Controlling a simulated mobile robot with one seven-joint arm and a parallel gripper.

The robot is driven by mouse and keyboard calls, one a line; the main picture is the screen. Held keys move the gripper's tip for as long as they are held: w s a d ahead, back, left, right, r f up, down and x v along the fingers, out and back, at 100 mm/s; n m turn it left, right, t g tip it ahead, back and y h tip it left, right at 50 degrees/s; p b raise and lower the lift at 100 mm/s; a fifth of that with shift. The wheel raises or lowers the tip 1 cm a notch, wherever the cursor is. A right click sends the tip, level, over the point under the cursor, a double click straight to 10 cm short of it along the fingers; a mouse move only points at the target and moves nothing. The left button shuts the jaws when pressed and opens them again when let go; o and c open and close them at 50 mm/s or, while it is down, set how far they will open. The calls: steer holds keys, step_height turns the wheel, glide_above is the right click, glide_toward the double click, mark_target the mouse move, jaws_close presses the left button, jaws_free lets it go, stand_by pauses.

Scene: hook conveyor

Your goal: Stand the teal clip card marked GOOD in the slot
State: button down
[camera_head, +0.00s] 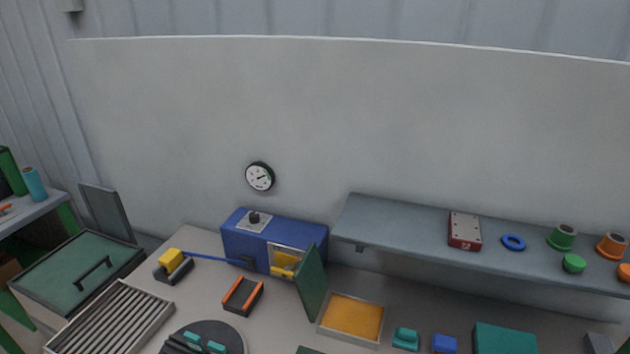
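No card with a readable GOOD mark shows in the head view. Two small teal pieces (217,347) sit on dark bars over a round dark disc (232,333) at the bottom edge, partly cut off. I cannot tell if either is the clip card. A teal clip-like block (405,338) lies right of the orange-floored tray. A larger teal box (505,340) stands further right, cut off by the bottom edge. I cannot make out which thing holds the slot. My gripper does not show.
A blue machine (262,226) with an open green door (311,283) stands at the back. A shelf (400,222) overhangs the bench on the right. A slatted tray (150,302), a green-lidded box (60,262) and an orange-railed holder (243,296) occupy the left and middle.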

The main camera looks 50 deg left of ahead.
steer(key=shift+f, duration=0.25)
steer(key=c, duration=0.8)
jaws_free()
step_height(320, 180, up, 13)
steer(key=shift+b, duration=0.8)
